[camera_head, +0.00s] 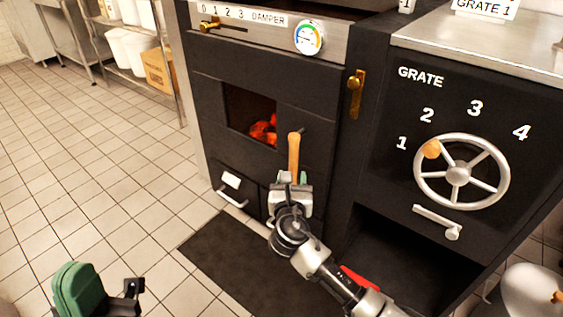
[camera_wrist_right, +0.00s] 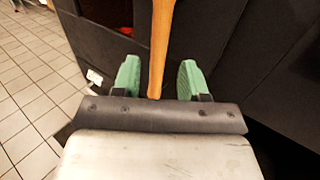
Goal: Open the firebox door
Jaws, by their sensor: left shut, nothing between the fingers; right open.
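The dark firebox door (camera_head: 210,105) is in the front of the range, with a window (camera_head: 250,112) showing glowing embers. It looks shut. A wooden handle (camera_head: 293,156) stands out in front of it at the right of the window. My right gripper (camera_head: 291,180) is at the handle's lower end. In the right wrist view, the open green fingers (camera_wrist_right: 160,78) stand on either side of the wooden handle (camera_wrist_right: 161,40), with gaps beside it. My left gripper (camera_head: 80,288) is low at the left, shut and empty, away from the door and partly cut off by the frame edge.
A brass latch piece (camera_head: 355,93) is right of the door. A grate wheel (camera_head: 458,174) and lever (camera_head: 436,221) are farther right. A lower door with a handle (camera_head: 232,198) sits below. A dark mat (camera_head: 215,250) lies before the range; tiled floor at left is free.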

